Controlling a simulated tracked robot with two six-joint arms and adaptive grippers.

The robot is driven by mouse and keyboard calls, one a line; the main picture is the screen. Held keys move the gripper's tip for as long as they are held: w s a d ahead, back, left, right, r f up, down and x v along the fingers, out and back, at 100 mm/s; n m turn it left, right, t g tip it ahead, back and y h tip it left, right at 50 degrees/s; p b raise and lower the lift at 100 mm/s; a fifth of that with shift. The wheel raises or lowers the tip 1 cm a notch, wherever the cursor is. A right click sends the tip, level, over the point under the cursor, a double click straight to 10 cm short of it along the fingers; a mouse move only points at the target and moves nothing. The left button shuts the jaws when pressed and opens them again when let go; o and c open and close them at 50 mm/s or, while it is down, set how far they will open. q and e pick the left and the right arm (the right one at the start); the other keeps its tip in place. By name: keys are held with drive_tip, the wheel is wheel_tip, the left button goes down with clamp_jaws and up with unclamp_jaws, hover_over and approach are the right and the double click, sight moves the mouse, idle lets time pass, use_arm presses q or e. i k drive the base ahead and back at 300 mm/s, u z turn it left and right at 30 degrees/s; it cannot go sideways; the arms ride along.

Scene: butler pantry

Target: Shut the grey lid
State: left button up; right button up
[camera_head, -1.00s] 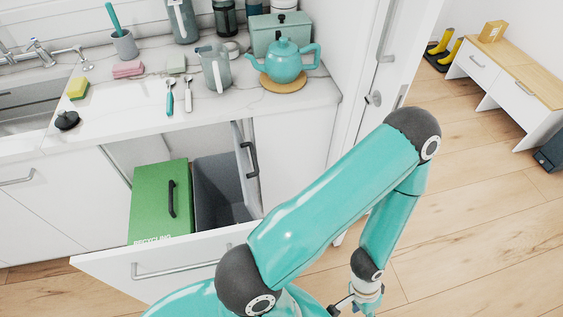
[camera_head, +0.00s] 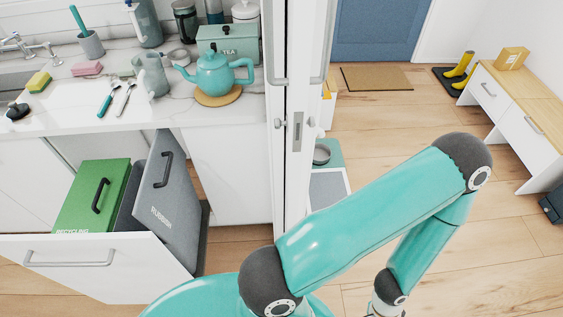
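The grey lid (camera_head: 170,205), marked as rubbish, stands raised and steeply tilted above the open drawer, not lying flat on its bin. Its dark handle (camera_head: 163,169) is on the face towards me. Only a strip of the grey bin (camera_head: 127,206) shows to its left; the lid hides the rest. My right arm crosses the lower right, well to the right of the lid. Its wrist reaches the bottom edge and its fingers are cut off. My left gripper is not in view.
The green recycling lid (camera_head: 92,195) lies shut left of the grey one. The pulled-out drawer front (camera_head: 100,262) stands before both. A counter with a teapot (camera_head: 214,76) is above. A white door edge (camera_head: 300,130) stands to the right. The wooden floor at right is largely clear.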

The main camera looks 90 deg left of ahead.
sight(156, 204)
drive_tip(key=z, duration=0.55)
drive_tip(key=i, duration=0.3)
drive_tip(key=u, duration=2.55)
